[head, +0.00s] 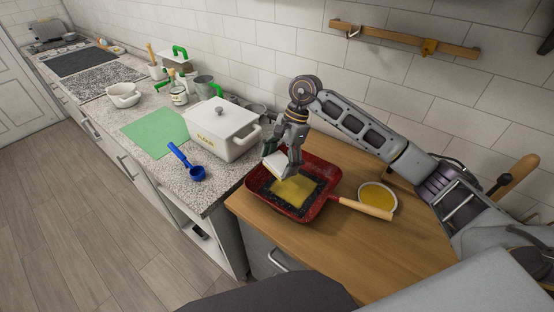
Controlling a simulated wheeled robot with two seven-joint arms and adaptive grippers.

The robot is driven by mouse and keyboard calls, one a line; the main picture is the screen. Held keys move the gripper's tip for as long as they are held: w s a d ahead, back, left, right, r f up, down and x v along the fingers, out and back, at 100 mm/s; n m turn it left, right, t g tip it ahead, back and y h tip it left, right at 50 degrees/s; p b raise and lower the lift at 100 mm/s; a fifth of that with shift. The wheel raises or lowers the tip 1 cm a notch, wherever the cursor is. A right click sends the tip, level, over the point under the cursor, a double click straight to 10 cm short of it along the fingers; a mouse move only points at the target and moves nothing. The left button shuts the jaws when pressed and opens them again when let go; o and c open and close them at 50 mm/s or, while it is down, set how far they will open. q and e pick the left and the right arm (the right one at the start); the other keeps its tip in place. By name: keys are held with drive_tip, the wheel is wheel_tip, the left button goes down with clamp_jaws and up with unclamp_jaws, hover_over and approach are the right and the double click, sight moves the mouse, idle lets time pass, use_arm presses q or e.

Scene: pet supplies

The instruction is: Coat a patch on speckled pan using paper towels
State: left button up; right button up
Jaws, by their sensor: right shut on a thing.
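A red square pan (329,172) with a dark speckled inside and a wooden handle (362,207) sits on the wooden counter. A yellow patch (293,191) lies on the pan's floor. My right gripper (284,166) is over the pan's left part, pointing down, and is shut on a white folded paper towel (274,163). The towel is tilted, with its lower end at the upper left edge of the yellow patch. I cannot tell whether it touches the pan. A round dish of yellow liquid (378,196) stands right of the pan. My left gripper is not in view.
A white lidded box (222,135) stands close left of the pan on the speckled counter. A blue scoop (187,164) and a green mat (155,132) lie farther left. A wooden rail (400,38) is on the tiled wall. The wooden counter in front of the pan is clear.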

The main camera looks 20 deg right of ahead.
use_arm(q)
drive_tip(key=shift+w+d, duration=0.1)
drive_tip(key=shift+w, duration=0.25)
